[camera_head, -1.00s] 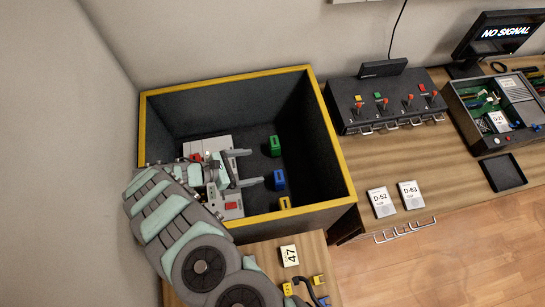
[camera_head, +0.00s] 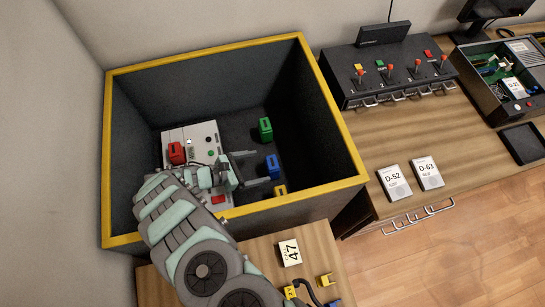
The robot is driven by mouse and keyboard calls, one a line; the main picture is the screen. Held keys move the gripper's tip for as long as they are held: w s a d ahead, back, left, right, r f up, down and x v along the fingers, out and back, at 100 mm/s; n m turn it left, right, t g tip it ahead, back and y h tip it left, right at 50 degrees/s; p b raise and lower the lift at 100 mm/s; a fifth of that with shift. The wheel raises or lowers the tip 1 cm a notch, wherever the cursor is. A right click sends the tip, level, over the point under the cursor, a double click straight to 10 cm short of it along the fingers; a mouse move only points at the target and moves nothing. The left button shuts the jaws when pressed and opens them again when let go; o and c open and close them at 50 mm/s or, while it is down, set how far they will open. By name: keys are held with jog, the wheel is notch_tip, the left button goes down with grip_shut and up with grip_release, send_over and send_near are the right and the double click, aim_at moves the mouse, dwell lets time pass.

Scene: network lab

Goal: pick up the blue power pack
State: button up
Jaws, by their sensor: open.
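The blue power pack (camera_head: 272,166) stands on the floor of the dark, yellow-rimmed box (camera_head: 205,54). It is between a green pack (camera_head: 265,129) behind it and a yellow pack (camera_head: 280,190) in front. My gripper (camera_head: 262,168) is inside the box with its two fingers spread and pointing right toward the blue pack. The fingertips look close to the pack, but I cannot tell whether they touch it. Nothing is held. My arm hides the front left part of the box.
A white device (camera_head: 204,142) with a red pack (camera_head: 177,153) lies in the box, left of the gripper. The high box walls surround the gripper. A switch panel (camera_head: 388,75) and cards D-52 (camera_head: 394,182) and D-63 (camera_head: 426,173) lie on the bench to the right.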

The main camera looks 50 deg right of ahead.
aim_at(267, 164)
jog(key=b+x, duration=0.1)
jog(key=x, duration=0.4)
jog(key=shift+s+d+f, duration=0.1)
jog(key=shift+s+d, duration=0.1)
jog(key=shift+d, duration=0.1)
jog(key=shift+w+a, duration=0.1)
jog(key=shift+c, duration=0.6)
jog(key=c, duration=1.8)
